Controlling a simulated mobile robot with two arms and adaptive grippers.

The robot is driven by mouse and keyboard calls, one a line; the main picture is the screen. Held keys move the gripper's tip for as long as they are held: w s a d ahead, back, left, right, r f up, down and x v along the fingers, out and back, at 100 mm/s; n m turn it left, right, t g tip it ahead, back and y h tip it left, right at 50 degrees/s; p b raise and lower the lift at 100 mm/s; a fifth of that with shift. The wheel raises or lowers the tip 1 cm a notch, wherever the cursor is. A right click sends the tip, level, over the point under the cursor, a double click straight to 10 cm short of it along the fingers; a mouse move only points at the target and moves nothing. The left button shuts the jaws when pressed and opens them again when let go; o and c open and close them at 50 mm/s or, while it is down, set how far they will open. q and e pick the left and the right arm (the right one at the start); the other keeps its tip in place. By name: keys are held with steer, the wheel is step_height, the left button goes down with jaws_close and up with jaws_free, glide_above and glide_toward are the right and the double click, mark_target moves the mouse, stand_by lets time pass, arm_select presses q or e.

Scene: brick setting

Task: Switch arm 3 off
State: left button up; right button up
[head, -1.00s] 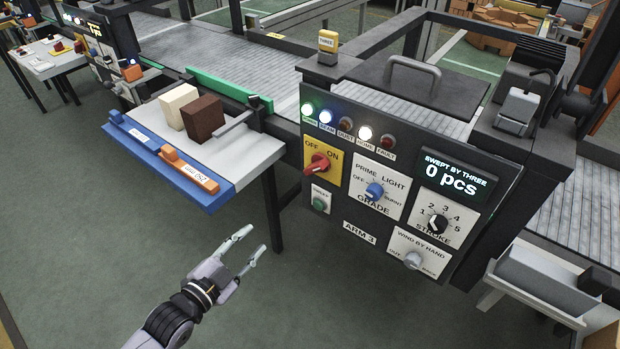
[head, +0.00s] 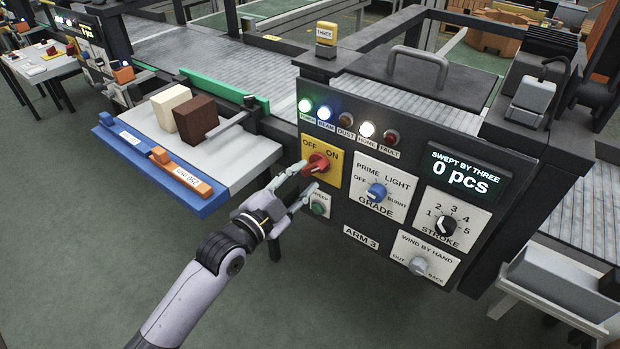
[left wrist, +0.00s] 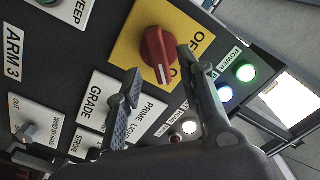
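The red rotary knob (head: 317,164) sits on the yellow OFF/ON plate (head: 333,178) of the ARM 3 panel. Its handle slants toward ON; the left wrist view shows the knob (left wrist: 156,50) with its white mark on the ON side. My left gripper (head: 308,177) is open at the knob's lower left. In the left wrist view its fingers (left wrist: 159,62) are spread to either side of the knob; contact cannot be told. The green POWER lamp (head: 305,105) is lit. My right gripper is not in view.
Close by on the panel are the green SWEEP button (head: 318,207), blue GRADE knob (head: 376,192), STROKE dial (head: 446,225) and wind-by-hand knob (head: 418,266). A side table (head: 245,157) with two blocks stands left of the panel. BEAM and HOME lamps are lit.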

mark_target(312, 171)
arm_select(q)
steer(key=shift+b+x, duration=0.45)
steer(key=shift+x, duration=1.3)
steer(key=shift+c, duration=0.6)
jaws_close()
